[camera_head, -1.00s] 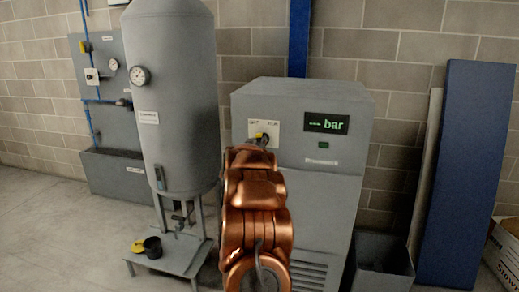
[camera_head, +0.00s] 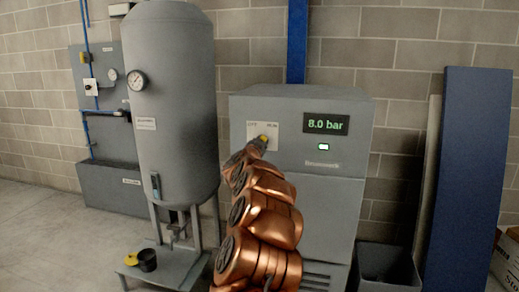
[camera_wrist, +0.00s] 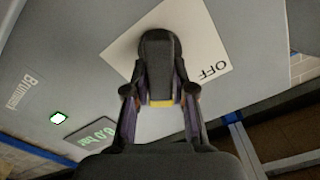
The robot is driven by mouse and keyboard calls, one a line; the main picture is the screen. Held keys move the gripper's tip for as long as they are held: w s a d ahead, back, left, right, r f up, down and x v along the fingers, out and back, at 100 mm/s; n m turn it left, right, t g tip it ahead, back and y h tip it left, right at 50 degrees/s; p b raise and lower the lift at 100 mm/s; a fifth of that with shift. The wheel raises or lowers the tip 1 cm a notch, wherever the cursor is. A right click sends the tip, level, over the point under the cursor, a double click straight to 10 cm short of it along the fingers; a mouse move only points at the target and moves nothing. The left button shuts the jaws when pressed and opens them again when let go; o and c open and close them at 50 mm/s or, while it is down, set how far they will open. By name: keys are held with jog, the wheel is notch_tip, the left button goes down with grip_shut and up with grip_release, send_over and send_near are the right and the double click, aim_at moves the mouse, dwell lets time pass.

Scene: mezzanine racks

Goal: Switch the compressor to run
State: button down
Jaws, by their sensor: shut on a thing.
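The compressor is a grey cabinet (camera_head: 335,220) in the head view's middle. Its display (camera_head: 326,123) reads 8.0 bar in green and the lamp (camera_head: 323,146) below glows bright. Both also show in the wrist view, the lamp (camera_wrist: 58,118) beside the display (camera_wrist: 93,140). A pale switch plate (camera_head: 254,130) is left of the display; OFF is legible on the plate (camera_wrist: 207,45) in the wrist view. My gripper (camera_wrist: 159,98) is shut on the dark rotary switch (camera_wrist: 158,60), which has a yellow part. In the head view my gripper (camera_head: 258,147) partly covers the plate.
A grey tank (camera_head: 170,90) with a gauge stands left on a low stand. A black cup (camera_head: 147,260) and a yellow item sit on its base. An open grey bin (camera_head: 388,265) and a tall blue panel (camera_head: 478,170) stand right. Clear floor lies at lower left.

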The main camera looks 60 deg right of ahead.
jog(key=shift+f+m, duration=0.1)
jog(key=shift+m, duration=0.5)
jog(key=shift+b, duration=0.3)
jog(key=c, duration=1)
grip_release()
jog(key=shift+o, duration=0.2)
jog(key=shift+s, duration=0.1)
jog(key=v, duration=1.2)
